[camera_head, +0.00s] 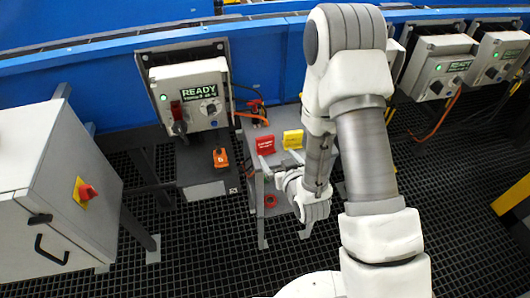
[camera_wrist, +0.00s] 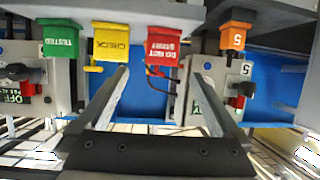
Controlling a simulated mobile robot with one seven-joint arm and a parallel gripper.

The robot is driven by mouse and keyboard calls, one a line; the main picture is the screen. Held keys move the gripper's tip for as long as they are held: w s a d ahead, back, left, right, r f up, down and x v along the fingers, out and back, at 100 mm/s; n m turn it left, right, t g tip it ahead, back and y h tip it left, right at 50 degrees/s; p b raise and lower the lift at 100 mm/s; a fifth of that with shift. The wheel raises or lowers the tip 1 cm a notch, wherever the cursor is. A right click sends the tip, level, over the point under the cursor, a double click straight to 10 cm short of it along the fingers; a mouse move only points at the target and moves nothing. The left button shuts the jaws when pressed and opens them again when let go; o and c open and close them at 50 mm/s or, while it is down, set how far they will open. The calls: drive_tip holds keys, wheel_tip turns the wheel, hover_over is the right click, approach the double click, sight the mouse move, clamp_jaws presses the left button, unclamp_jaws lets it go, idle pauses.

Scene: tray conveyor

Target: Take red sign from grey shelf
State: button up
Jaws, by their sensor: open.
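The red sign (camera_head: 266,145) stands on the grey shelf (camera_head: 275,134), just left of a yellow sign (camera_head: 293,139). In the wrist view the red sign (camera_wrist: 163,45) hangs upside down in the picture, with the yellow CHECK sign (camera_wrist: 111,42) to its left. My gripper (camera_wrist: 162,74) is open and empty, pointing toward the signs. The red sign shows between the finger lines, nearer the right finger. The fingers appear short of the sign; the exact gap cannot be told. In the head view my arm covers the shelf's right part.
A green TESTED sign (camera_wrist: 60,40) and an orange tag (camera_wrist: 236,36) flank the signs. A grey cabinet (camera_head: 60,190) stands left. Open grating floor lies in front.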

sight(266, 144)
drive_tip(key=shift+w+a+f+b, duration=0.2)
drive_tip(key=shift+w+f+b, duration=0.3)
drive_tip(key=shift+b, duration=1.85)
drive_tip(key=shift+w+b, duration=0.15)
drive_tip(key=shift+b, duration=0.35)
drive_tip(key=b, duration=0.4)
drive_tip(key=shift+w+a+f+b, duration=0.15)
drive_tip(key=shift+w+b, duration=0.05)
drive_tip(key=shift+b, duration=0.15)
drive_tip(key=x, duration=0.4)
drive_tip(key=shift+w+a, duration=0.15)
drive_tip(key=shift+w, duration=0.25)
drive_tip(key=b+x, duration=0.1)
drive_tip(key=x, duration=0.4)
drive_tip(key=shift+a+f, duration=0.1)
drive_tip(key=shift+a, duration=0.1)
drive_tip(key=c, duration=1.4)
